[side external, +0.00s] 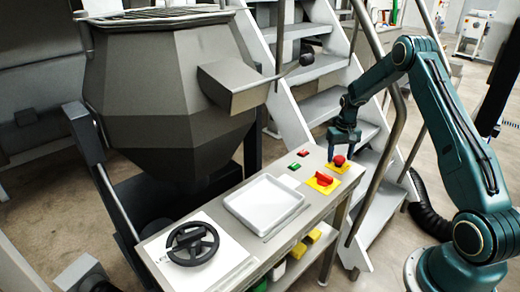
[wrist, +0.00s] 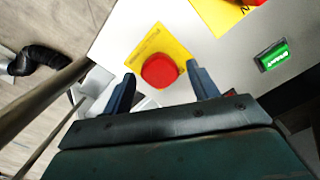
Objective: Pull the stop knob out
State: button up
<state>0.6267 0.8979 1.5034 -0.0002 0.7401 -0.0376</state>
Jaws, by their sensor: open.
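The stop knob (side external: 339,160) is a round red mushroom knob on a yellow square plate at the far right end of the panel. It also shows in the wrist view (wrist: 160,71), on its yellow plate (wrist: 153,45). My gripper (side external: 343,150) is just above the knob in the side view. In the wrist view my gripper (wrist: 160,78) is open, with one dark finger to each side of the knob and a gap visible on both sides. I cannot tell the exact height of the fingertips above the panel.
A red rotary switch (side external: 323,179) on a yellow plate, a green button (side external: 294,167) and a red button (side external: 303,153) sit nearby on the panel. A white tray (side external: 236,209) and black handwheel (side external: 176,244) lie further left. A metal handrail (side external: 378,165) runs close beside the panel's right end.

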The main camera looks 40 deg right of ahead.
aim_at(339, 158)
grip_shut()
jog(key=shift+r, duration=0.65)
grip_release()
notch_tip(339, 158, up, 14)
dwell(0.6)
dwell(0.3)
